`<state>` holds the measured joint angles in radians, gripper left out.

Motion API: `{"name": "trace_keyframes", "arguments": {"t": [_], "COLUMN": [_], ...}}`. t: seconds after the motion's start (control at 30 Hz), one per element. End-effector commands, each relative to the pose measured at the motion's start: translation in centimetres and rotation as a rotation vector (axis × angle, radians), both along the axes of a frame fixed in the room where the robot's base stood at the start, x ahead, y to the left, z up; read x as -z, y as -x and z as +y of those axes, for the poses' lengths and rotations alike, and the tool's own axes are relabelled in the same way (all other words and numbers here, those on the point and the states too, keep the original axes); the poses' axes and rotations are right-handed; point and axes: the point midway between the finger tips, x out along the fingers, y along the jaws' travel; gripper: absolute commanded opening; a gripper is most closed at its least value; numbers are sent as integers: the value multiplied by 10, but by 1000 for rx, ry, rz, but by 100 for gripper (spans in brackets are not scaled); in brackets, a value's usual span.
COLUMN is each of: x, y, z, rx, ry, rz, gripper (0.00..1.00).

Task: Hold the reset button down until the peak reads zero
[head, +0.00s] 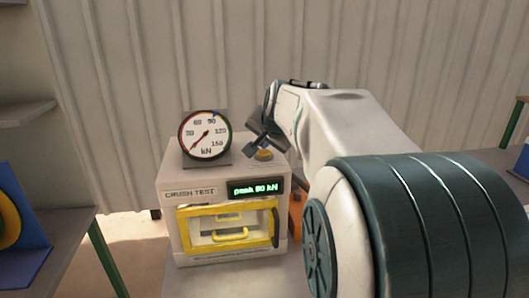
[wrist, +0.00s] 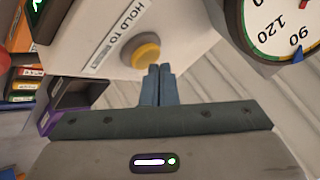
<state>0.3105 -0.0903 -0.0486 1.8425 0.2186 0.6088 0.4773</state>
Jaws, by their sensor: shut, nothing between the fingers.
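The crush test press (head: 176,187) is a pale box with a yellow-framed door. The yellow round reset button (head: 263,155) is on its top, at right; it also shows in the wrist view (wrist: 146,53) beside a "HOLD TO" label. The green display (head: 255,189) shows a nonzero peak in kN, its first digit blurred. The dial gauge (head: 205,135) has its red needle toward the lower left and a blue marker near 90. My gripper (head: 250,148) is shut and empty. Its fingertips (wrist: 160,68) are close to the button; I cannot tell whether they touch.
The gauge stands on the press top, left of the button. An orange object (head: 295,216) is partly hidden right of the press. A blue object (head: 22,225) is on the left table. In the wrist view, several coloured boxes (wrist: 22,87) are at left.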

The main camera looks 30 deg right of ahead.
Motion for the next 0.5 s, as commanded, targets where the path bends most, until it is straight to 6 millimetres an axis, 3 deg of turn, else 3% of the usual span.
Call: {"name": "trace_keyframes", "arguments": {"t": [0.5], "x": [6], "y": [0], "z": [0], "rx": [0], "ry": [0], "rz": [0], "gripper": [0]}}
